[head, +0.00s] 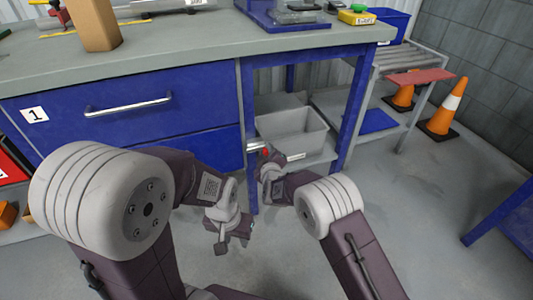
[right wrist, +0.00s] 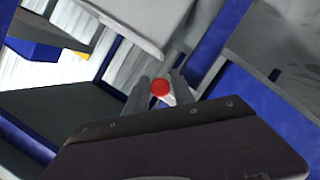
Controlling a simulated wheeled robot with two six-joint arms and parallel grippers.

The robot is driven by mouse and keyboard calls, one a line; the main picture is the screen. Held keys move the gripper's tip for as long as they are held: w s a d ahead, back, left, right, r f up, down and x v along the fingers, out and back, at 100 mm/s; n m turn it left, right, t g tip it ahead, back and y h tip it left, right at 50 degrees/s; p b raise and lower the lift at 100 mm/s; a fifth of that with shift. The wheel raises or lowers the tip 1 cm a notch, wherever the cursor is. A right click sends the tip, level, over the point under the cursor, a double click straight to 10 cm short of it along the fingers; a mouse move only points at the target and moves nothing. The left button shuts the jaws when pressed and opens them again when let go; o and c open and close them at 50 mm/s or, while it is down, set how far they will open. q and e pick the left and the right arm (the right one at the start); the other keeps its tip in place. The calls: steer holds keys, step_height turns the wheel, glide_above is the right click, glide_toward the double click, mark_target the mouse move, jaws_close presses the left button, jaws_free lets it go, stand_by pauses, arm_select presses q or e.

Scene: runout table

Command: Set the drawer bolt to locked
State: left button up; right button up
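The bolt's red knob (head: 266,152) shows at the right side of the blue drawer unit, near its lower drawer. In the right wrist view the red knob (right wrist: 160,88) lies between the two grey fingers of my right gripper (right wrist: 159,84). The fingers look open around it, with a thin gap at the right. I cannot tell if either finger touches it. The bolt's bar is mostly hidden. The drawer front (head: 125,80) with label 1 looks closed. My left gripper (head: 232,232) hangs empty in front of the unit, below and left of my right gripper (head: 267,162).
A grey bin (head: 290,132) stands on the shelf right of the drawers, close behind my right gripper. A blue table leg (head: 355,108) rises to its right. The worktop (head: 220,38) lies above. Orange cones (head: 442,108) stand farther right.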

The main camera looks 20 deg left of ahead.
jaws_close()
steer(key=shift+s+f, duration=0.1)
steer(key=shift+f, duration=0.05)
stand_by(1.0)
